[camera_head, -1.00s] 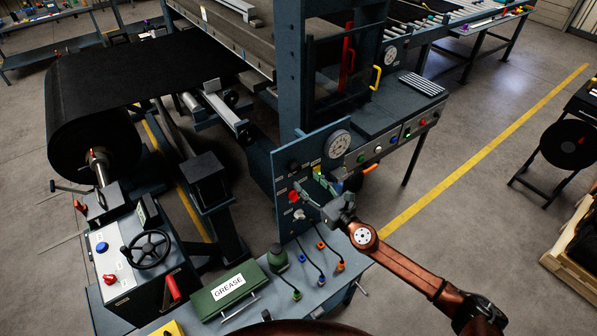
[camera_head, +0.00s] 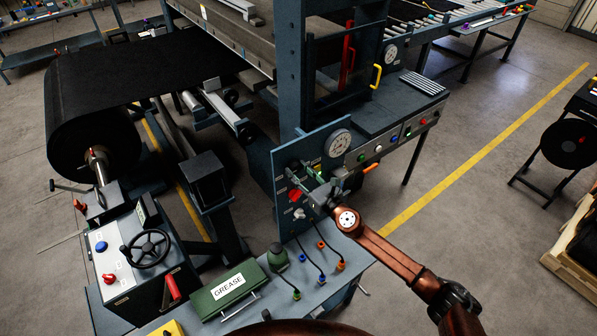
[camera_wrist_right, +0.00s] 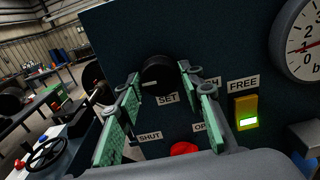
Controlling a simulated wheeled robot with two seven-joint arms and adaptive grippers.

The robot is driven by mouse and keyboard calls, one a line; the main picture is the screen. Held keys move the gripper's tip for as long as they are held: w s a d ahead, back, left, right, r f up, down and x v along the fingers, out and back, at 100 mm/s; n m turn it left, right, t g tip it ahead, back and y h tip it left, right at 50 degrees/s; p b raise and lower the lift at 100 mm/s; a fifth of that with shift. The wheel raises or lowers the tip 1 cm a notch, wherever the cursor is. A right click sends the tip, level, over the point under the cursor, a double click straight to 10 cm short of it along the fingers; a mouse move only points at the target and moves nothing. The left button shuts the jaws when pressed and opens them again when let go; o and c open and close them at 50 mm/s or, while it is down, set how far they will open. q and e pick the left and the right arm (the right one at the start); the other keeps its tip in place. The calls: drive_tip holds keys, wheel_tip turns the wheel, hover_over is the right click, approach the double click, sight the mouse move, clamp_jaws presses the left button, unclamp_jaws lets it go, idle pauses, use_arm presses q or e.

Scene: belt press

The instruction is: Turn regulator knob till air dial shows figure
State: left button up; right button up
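The black regulator knob (camera_wrist_right: 160,74), above a SET label, shows in the right wrist view with a pale mark toward its left. My right gripper (camera_wrist_right: 158,82) is open, its green-padded fingers on either side of the knob; I cannot tell if they touch it. In the head view my right gripper (camera_head: 303,172) is at the blue panel (camera_head: 284,218) and partly covers the knob area. The round white air dial (camera_head: 337,143) sits on the panel's upper right. It is cut off in the wrist view (camera_wrist_right: 304,42), with a red needle; its exact reading is unclear. My left gripper is out of view.
A red knob (camera_wrist_right: 184,148) lies below, between SHUT and OPEN labels. A yellow-framed FREE indicator (camera_wrist_right: 246,114) glows green at right. Below the panel, a bench holds a green GREASE box (camera_head: 229,287) and several hoses.

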drive_tip(key=c, duration=0.6)
drive_tip(key=shift+c, duration=0.2)
drive_tip(key=shift+m, duration=0.3)
drive_tip(key=m, duration=0.4)
drive_tip(key=shift+a, duration=0.1)
drive_tip(key=m+p, duration=0.1)
drive_tip(key=m, duration=0.4)
drive_tip(key=shift+r, duration=0.1)
drive_tip(key=m+p, duration=0.2)
drive_tip(key=m, duration=0.4)
drive_tip(key=shift+r, duration=0.1)
drive_tip(key=shift+m+p, duration=0.9)
drive_tip(key=shift+m, duration=1.7)
